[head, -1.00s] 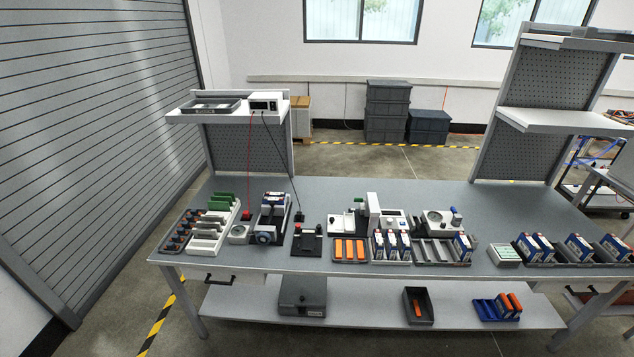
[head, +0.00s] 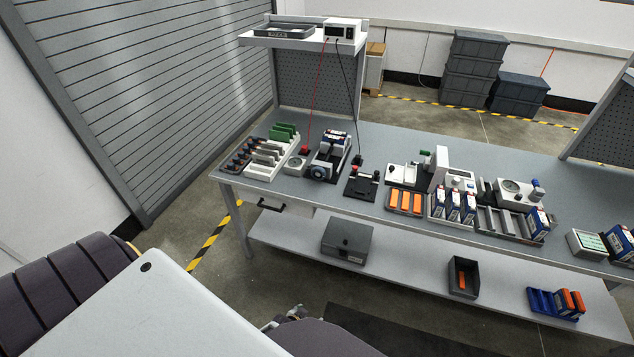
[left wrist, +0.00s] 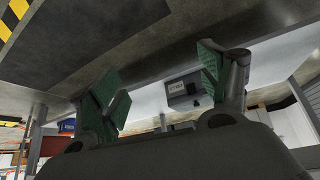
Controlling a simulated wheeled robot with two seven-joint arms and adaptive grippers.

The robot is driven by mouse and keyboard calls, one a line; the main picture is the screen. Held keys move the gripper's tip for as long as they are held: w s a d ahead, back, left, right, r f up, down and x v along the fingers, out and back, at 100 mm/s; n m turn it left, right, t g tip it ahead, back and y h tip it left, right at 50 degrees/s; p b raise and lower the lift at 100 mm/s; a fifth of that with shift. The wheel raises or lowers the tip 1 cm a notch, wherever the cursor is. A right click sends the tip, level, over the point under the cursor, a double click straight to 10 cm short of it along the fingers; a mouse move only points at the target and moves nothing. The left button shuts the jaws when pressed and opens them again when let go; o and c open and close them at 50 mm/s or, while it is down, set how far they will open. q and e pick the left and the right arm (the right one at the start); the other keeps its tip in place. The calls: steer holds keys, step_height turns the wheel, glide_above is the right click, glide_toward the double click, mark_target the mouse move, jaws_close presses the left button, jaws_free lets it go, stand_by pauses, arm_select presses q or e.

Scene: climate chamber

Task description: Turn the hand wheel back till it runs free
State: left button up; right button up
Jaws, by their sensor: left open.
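The hand wheel (head: 318,172) is a dark round wheel on the front of a small clamp fixture at the left part of the bench. Blue-and-white cells (head: 333,143) stand in the fixture behind it. My left gripper (head: 285,318) shows only in part at the bottom of the head view, low in front of the bench and well apart from the wheel. In the left wrist view its two green-padded fingers (left wrist: 160,88) are spread with nothing between them. The wheel cannot be made out in that view. My right gripper is not in view.
The bench (head: 385,132) has a white rack (head: 262,170) left of the wheel and a black stand (head: 362,183) right of it. Orange blocks (head: 405,201) and more cells follow. A grey box (head: 347,240) sits on the lower shelf. Floor before the bench is partly free.

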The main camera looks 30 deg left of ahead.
arm_select(q)
steer(key=w+a+r+n+t+y+b, duration=0.1)
steer(key=w+a+r+t+b, duration=0.25)
steer(key=w+r, duration=0.5)
steer(key=w+a+r+n+t+b, duration=0.15)
steer(key=w+a+r+b, duration=0.35)
steer(key=w, duration=0.7)
steer(key=w+a+r+t+y+b, duration=0.1)
steer(key=a+r+t+b, duration=0.1)
steer(key=r, duration=0.5)
steer(key=w+a+r+n+t+y+b, duration=0.1)
steer(key=w+a+r+t+b, duration=0.1)
steer(key=r, duration=0.6)
steer(key=w+a+r+n+t+y+b, duration=0.1)
steer(key=a+r+t+b, duration=0.1)
steer(key=r, duration=0.5)
steer(key=shift+w+a+r+b, duration=0.4)
steer(key=shift+a+b, duration=0.15)
steer(key=shift+a, duration=0.7)
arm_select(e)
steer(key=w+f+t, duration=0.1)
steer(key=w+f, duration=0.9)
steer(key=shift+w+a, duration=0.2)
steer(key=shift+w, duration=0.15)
arm_select(q)
steer(key=shift+w, duration=0.2)
